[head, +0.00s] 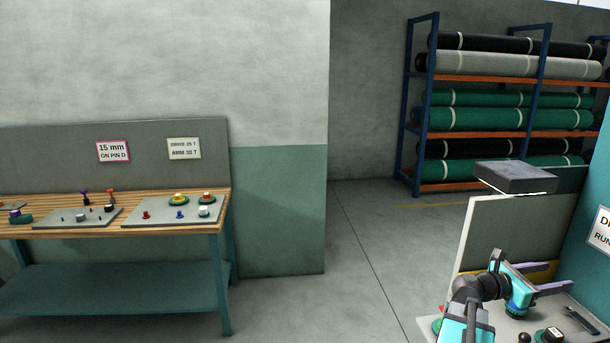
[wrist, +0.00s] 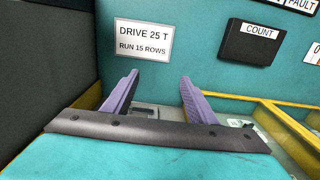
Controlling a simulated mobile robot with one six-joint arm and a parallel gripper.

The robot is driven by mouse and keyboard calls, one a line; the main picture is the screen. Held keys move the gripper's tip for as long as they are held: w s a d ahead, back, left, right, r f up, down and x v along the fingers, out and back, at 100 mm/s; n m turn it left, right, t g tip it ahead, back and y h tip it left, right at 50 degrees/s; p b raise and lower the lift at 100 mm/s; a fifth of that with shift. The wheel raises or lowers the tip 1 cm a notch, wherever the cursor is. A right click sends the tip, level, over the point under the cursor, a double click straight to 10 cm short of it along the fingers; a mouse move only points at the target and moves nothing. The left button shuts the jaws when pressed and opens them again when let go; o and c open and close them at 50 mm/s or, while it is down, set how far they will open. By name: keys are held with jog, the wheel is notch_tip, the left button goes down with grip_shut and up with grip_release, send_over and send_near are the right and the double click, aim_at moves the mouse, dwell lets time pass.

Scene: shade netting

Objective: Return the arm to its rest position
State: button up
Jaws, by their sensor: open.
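My arm (head: 480,295) is at the lower right of the head view, reaching right over a light machine panel. My gripper (head: 560,274) has two purple fingers held apart with nothing between them. In the wrist view my gripper (wrist: 159,80) points at a teal machine face with a "DRIVE 25 T RUN 15 ROWS" sign (wrist: 151,41). The fingertips appear just below the sign; I cannot tell how far they are from the face.
The machine panel (head: 490,328) carries knobs, a black-and-white block and a lever close to my arm. A dark box (head: 515,177) tops the upright plate behind. A "COUNT" display (wrist: 250,45) sits right of the sign. A workbench (head: 130,231) stands left; open floor (head: 350,275) lies between.

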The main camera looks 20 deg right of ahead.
jog(key=w+a+f+m+t+y, duration=0.35)
jog(key=w+a+f, duration=0.65)
jog(key=a+f, duration=0.35)
jog(key=w+a+f+m+t+y, duration=0.2)
jog(key=w+a+f+m+y, duration=0.3)
jog(key=w+a+f, duration=0.75)
jog(key=a+f+m+y, duration=0.25)
jog(key=a+f, duration=0.25)
jog(key=a, duration=0.8)
jog(key=s+a+f+m+y, duration=0.1)
jog(key=a+f+m+y, duration=0.3)
jog(key=a, duration=1)
jog(key=a+f+y, duration=0.2)
jog(key=a+f, duration=0.4)
jog(key=a, duration=0.7)
jog(key=s+f+g+b, duration=0.2)
jog(key=s+f+b, duration=0.5)
jog(key=f, duration=0.6)
jog(key=s+f+g+b, duration=0.2)
jog(key=s+f+b, duration=0.5)
jog(key=s+f, duration=0.3)
jog(key=s+f+g+b, duration=0.2)
jog(key=s+f+b, duration=0.6)
jog(key=f, duration=0.9)
jog(key=shift+s, duration=0.25)
